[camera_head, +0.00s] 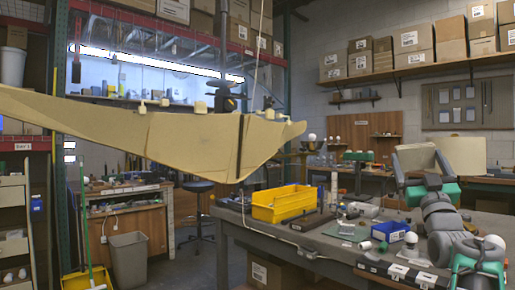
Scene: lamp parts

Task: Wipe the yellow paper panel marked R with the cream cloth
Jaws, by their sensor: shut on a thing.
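My gripper (420,178) is at the right, above the back of the workbench, at the end of my grey and green arm. It is shut on a cream piece (416,157) that looks like the cloth and stands up between the dark grey fingers. A pale yellow panel (464,154) shows just right of the gripper, upright and partly behind it; it may be the paper panel. No letter R is readable on it. I cannot tell whether cloth and panel touch.
The grey workbench (330,247) holds a yellow bin (284,203), a blue tray (391,231), a green board (347,232) and several small parts. A large tan wing-like shape (190,135) hangs at left. A grey waste bin (129,258) stands on the floor.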

